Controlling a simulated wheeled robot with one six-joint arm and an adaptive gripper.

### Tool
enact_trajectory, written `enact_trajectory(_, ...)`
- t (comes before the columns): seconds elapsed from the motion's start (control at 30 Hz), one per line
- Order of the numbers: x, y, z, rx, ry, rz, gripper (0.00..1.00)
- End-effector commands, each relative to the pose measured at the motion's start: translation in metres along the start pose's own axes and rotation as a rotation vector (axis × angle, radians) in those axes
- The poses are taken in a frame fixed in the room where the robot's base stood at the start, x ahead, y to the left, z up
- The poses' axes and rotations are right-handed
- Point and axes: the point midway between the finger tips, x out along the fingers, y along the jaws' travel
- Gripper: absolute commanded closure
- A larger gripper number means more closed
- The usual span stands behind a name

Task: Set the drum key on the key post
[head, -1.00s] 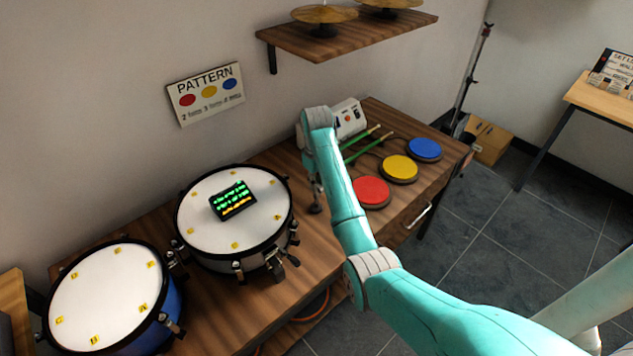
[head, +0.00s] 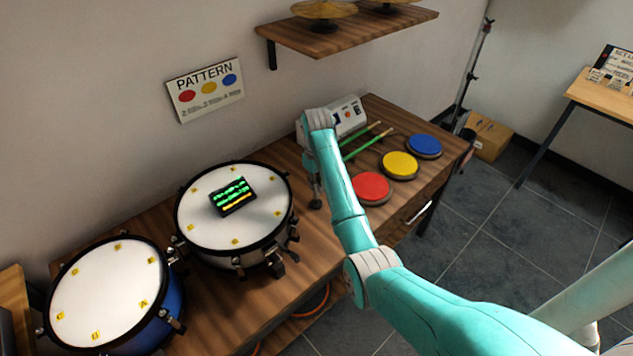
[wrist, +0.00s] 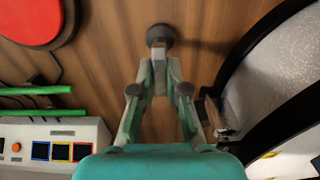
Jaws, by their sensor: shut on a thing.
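My gripper (wrist: 160,68) points down at the wooden table, its fingers close together around a small grey piece (wrist: 159,48), which I take to be the drum key. The fingers hide most of it. A dark round base (wrist: 162,35), apparently the key post's, lies at the fingertips. It also shows in the head view (head: 315,203), below my gripper (head: 314,184). I cannot tell whether the key touches the post or is on it.
A snare drum (head: 234,217) with a lit display stands close on the left. Red (head: 371,187), yellow and blue pads, green sticks and a white control box (head: 347,117) stand on the right. Bare wood surrounds the post.

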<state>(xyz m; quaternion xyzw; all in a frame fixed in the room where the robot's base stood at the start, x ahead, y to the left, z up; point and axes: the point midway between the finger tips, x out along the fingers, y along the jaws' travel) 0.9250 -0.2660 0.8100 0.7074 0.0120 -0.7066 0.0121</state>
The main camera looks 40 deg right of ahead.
Motion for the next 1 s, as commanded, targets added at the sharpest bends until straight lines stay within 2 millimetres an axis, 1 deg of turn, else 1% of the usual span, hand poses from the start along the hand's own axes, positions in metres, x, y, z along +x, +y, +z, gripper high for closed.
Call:
enact_trajectory(0.23,0.0030,0.0000,0.0000,0.000,0.000,0.000,1.00)
enact_trajectory(0.87,0.0006,-0.0001,0.0001,0.000,0.000,0.000,1.00)
enact_trajectory(0.9,0.0006,-0.0001,0.0001,0.000,0.000,0.000,0.82)
enact_trajectory(0.97,0.0006,0.0000,0.0001,0.000,0.000,0.000,0.67)
enact_trajectory(1.0,0.0006,0.0000,0.0001,0.000,0.000,0.000,0.57)
